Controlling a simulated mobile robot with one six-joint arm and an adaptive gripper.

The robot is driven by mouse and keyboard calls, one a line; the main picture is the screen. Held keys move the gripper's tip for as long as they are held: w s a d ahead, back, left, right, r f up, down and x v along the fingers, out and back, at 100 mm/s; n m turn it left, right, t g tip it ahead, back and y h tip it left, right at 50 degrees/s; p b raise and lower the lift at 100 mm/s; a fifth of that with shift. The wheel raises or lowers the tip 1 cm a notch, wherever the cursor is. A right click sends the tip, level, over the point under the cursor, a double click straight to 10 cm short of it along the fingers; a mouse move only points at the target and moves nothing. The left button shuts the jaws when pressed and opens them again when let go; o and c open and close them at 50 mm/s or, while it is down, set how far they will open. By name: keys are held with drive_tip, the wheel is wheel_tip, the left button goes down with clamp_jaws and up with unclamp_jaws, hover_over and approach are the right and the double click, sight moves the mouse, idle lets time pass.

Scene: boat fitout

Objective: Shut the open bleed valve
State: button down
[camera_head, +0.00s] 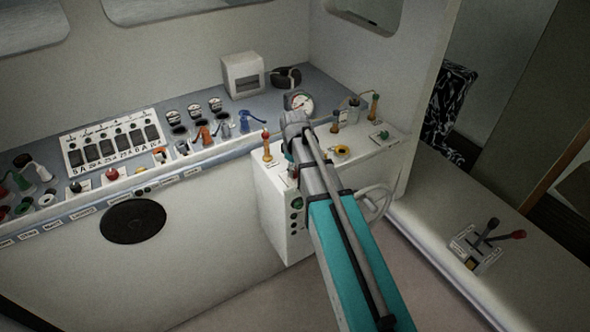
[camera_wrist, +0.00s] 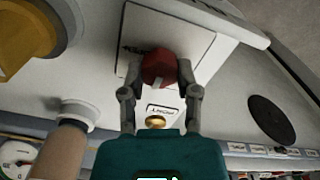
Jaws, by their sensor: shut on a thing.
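In the wrist view my gripper (camera_wrist: 161,69) has its two fingers closed on the sides of a red round knob (camera_wrist: 158,66). The knob has a pale mark near its lower edge and sits on a white square plate (camera_wrist: 196,42). A label beside it is too small and turned to read surely. In the head view my arm reaches to the white cabinet (camera_head: 276,215), and the fingertips and the held knob are hidden behind my wrist. I cannot tell from the labels which fitting is the bleed valve.
A brass button (camera_wrist: 155,122) lies close below the knob. A yellow fitting (camera_wrist: 25,38) and a tan post (camera_wrist: 65,150) stand to the left.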

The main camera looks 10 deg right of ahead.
drive_tip(key=shift+n, duration=0.3)
drive_tip(key=shift+c, duration=1.7)
unclamp_jaws()
drive_tip(key=shift+m, duration=0.4)
